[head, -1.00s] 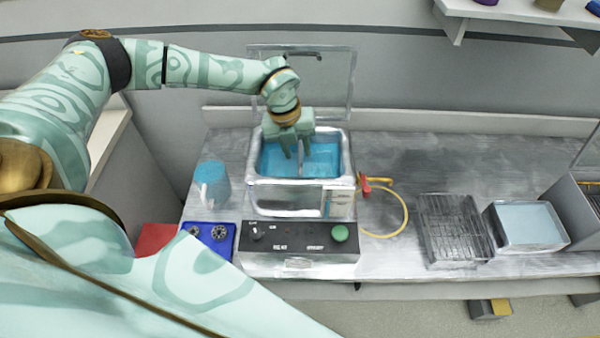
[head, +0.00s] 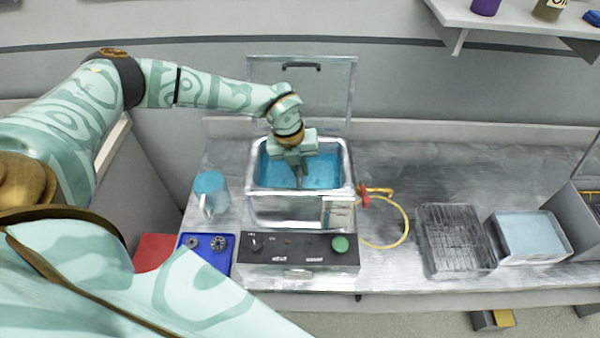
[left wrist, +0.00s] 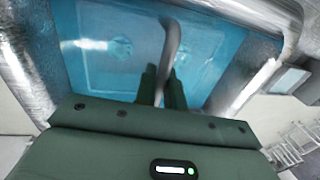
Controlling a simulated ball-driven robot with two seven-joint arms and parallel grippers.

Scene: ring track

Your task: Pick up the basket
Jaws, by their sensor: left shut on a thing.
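The basket shows mainly as a grey curved handle bar (left wrist: 171,48) in the left wrist view, over the blue liquid. Its body cannot be made out clearly in the liquid. The open metal tank (head: 298,211) holds the blue liquid in the head view, and its rim (left wrist: 28,62) shows in the left wrist view. My left gripper (head: 299,180) points down into the tank opening. In the left wrist view its fingers (left wrist: 161,84) are shut on the handle bar, which passes between them. My right gripper is not in view.
The tank's raised lid (head: 302,92) stands behind it. A control panel (head: 298,252) is in front. A beaker (head: 210,196) and blue tray (head: 207,259) are left. A yellow hose (head: 408,225), wire rack (head: 453,240) and open box (head: 533,240) are right.

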